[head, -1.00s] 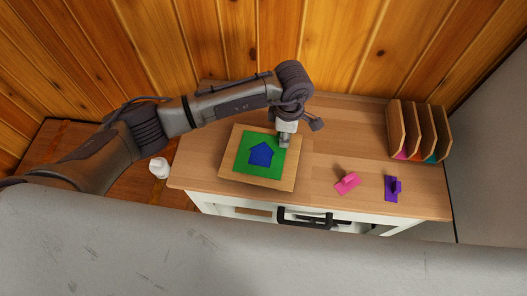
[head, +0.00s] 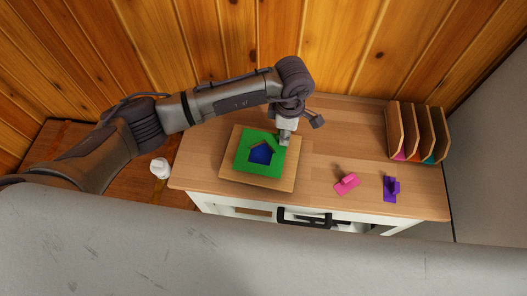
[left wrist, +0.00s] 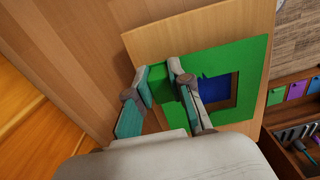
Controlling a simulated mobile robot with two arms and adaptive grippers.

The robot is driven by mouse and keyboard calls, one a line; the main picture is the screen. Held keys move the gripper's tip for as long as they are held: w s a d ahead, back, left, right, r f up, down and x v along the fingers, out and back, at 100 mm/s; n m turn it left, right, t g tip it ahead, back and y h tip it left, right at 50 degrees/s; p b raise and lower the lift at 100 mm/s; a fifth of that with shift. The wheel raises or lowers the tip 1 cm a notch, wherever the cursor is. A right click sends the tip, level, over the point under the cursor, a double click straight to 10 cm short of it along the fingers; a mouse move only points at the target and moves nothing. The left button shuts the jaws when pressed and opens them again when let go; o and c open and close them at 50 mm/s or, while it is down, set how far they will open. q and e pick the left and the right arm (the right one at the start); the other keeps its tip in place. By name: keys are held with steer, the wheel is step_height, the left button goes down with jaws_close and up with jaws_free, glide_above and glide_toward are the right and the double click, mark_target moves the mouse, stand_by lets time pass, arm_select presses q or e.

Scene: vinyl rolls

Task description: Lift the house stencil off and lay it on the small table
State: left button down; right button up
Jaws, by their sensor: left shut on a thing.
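The house stencil (head: 245,151) is a green square sheet with a house-shaped opening. It is over a light wooden board (head: 257,184) on the cabinet top, and blue (head: 261,154) shows through the opening with a dark shadow along its edges. The stencil looks slightly raised from the board. My left gripper (head: 285,141) is shut on the stencil's edge. The left wrist view shows the fingers (left wrist: 160,84) on either side of a green part of the stencil (left wrist: 240,58). My right gripper is not in view.
A lower brown wooden surface (head: 75,165), apparently the small table, is at left with a white item (head: 160,168). A pink tool (head: 347,184) and a purple tool (head: 391,188) are on the cabinet top (head: 335,140). A divided rack (head: 396,130) stands at right.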

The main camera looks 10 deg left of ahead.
arm_select(q)
steer(key=shift+r+p, duration=1.15)
steer(key=shift+r, duration=1.5)
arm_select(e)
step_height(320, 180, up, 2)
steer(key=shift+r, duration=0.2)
